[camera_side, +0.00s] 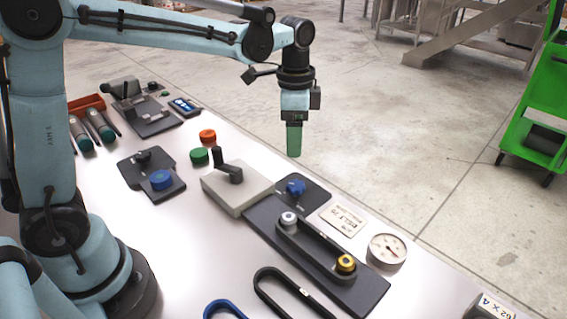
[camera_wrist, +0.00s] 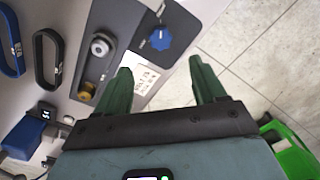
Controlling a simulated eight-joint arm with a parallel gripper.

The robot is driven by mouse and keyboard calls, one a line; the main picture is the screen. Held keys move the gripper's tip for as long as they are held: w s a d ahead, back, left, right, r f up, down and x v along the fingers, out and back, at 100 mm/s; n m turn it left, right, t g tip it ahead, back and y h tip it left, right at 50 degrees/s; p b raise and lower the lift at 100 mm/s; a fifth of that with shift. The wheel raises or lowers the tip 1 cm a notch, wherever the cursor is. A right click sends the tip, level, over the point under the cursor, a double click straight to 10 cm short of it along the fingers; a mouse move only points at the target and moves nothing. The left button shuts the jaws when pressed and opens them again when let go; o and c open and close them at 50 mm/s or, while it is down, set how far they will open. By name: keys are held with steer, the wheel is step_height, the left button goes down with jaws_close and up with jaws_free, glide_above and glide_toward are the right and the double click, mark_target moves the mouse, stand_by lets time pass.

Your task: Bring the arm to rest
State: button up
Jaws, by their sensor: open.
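My gripper (camera_side: 294,138) has green fingers and hangs pointing down, above the far edge of the white table. In the wrist view the two fingers of my gripper (camera_wrist: 160,80) stand apart with nothing between them. Below them show the table edge and the bare floor. My arm reaches out over the table from the left in the side view.
The white table (camera_side: 185,245) holds a blue star knob (camera_side: 295,187), a grey crank box (camera_side: 232,190), a dark plate with a belt over two pulleys (camera_side: 265,222), a dial gauge (camera_side: 386,250) and loose belts (camera_side: 285,290). A green cart (camera_side: 545,100) stands on the floor at right.

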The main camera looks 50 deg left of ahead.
steer(key=s+a+n+t, duration=0.3)
steer(key=s+n+t, duration=0.4)
steer(key=s, duration=0.5)
steer(key=shift+s+n, duration=0.3)
steer(key=shift+n, duration=0.9)
steer(key=shift+a+f, duration=0.1)
